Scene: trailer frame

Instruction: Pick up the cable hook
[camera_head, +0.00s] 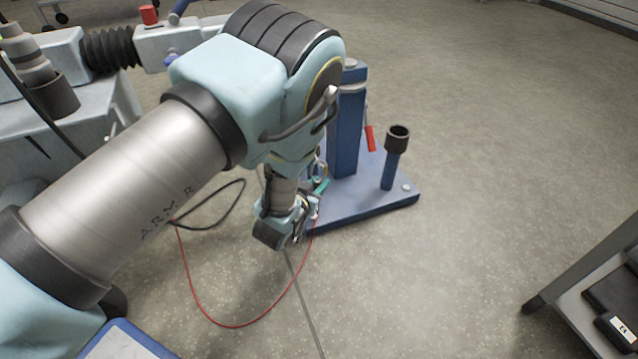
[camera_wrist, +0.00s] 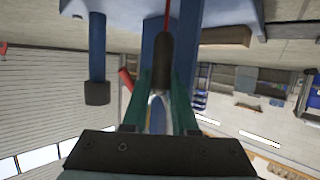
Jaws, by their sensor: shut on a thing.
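My gripper (camera_head: 318,188) is low beside the blue post of the stand, largely covered by my own wrist in the head view. In the wrist view, its two green fingers (camera_wrist: 159,105) are shut on the cable hook (camera_wrist: 162,62), which shows as a dark sleeve with a pale metal part between the fingers. A red cable (camera_wrist: 167,17) runs from the sleeve's far end. In the head view, the hook itself is too small and covered to make out. I cannot tell whether it still touches the stand.
The blue stand (camera_head: 345,125) has a base plate (camera_head: 370,208) and a short peg with a black cup (camera_head: 397,140). A red-handled part (camera_head: 370,138) is by the post. The red cable loops over the floor. A grey trailer frame (camera_head: 60,115) is left; a shelf (camera_head: 585,300) is right.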

